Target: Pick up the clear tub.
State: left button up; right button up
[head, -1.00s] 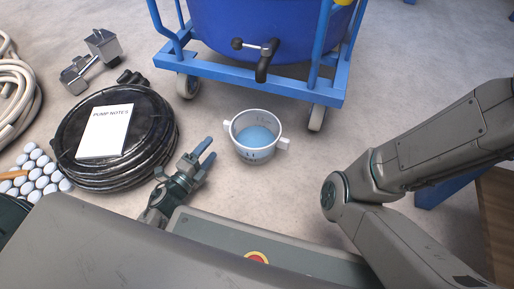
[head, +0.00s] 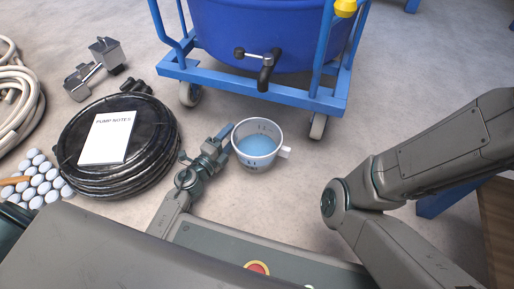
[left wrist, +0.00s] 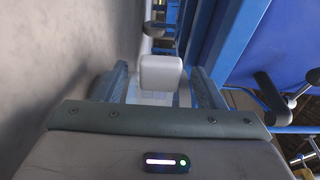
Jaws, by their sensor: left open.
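The clear tub (head: 257,148) stands upright on the floor in front of the blue cart, with blue liquid inside and a white handle on its right side. My left gripper (head: 226,142) is at the tub's left side, its fingers open around where the left handle is; that handle is hidden in the head view. In the left wrist view, a pale handle (left wrist: 160,73) shows between the two open fingers of my left gripper (left wrist: 160,85), with gaps beside it. My right gripper is out of view; only links of its arm show.
The blue cart (head: 240,85) carries a blue tank (head: 270,25) with a tap (head: 265,66) right behind the tub. A coiled black hose (head: 150,150) with a "PUMP NOTES" pad (head: 108,138) lies left.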

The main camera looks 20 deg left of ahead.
pick_arm(q)
jog(key=shift+w+d, duration=0.2)
jog(key=shift+w, duration=0.45)
grip_shut()
jog(key=shift+r, duration=0.15)
notch_tip(320, 180, up, 4)
jog(key=p, duration=0.4)
jog(key=shift+f, duration=0.25)
jog(key=b+v, duration=0.4)
jog(key=v, duration=1.4)
jog(key=shift+f, duration=0.1)
